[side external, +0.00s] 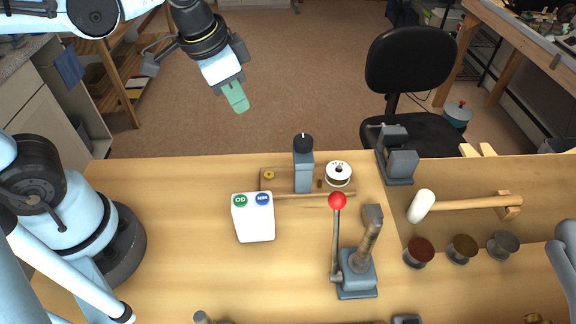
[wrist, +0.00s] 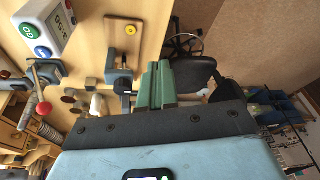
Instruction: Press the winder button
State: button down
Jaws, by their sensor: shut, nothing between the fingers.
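A white box (side external: 254,224) stands on the bench with a green button (side external: 240,200) and a blue button (side external: 263,198) on its top edge. Behind it is a wooden winder base with a grey post (side external: 304,172), a brass knob (side external: 269,175) and a white spool (side external: 339,173). My gripper (side external: 236,98) is shut and empty, raised well above and behind the box. In the wrist view the box (wrist: 62,22) shows a display, with the green button (wrist: 28,31) and blue button (wrist: 42,52). My green fingers (wrist: 160,85) are together, apart from everything. Which button is the winder's I cannot tell.
A red-knobbed lever (side external: 337,202) stands right of the box, beside a grey stand (side external: 358,270). A grey clamp-like tool (side external: 397,155), a mallet (side external: 465,204) and several small spools lie further right. The bench (side external: 180,240) left of the box is clear.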

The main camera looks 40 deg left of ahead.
aim_at(268, 174)
jog(key=d+m+g, duration=0.2)
jog(key=d+m, duration=0.1)
jog(key=w+d+m+g, duration=0.1)
jog(key=d, duration=0.1)
jog(key=shift+d+r+y, duration=0.1)
jog(key=shift+r+y, duration=0.1)
jog(key=shift+y, duration=0.1)
notch_tip(268, 174, down, 14)
dwell(0.9)
jog(key=shift+f, duration=0.1)
jog(key=shift+f, duration=0.7)
jog(key=shift+w, duration=0.1)
notch_tip(268, 174, up, 9)
jog(key=shift+g, duration=0.3)
dwell(0.5)
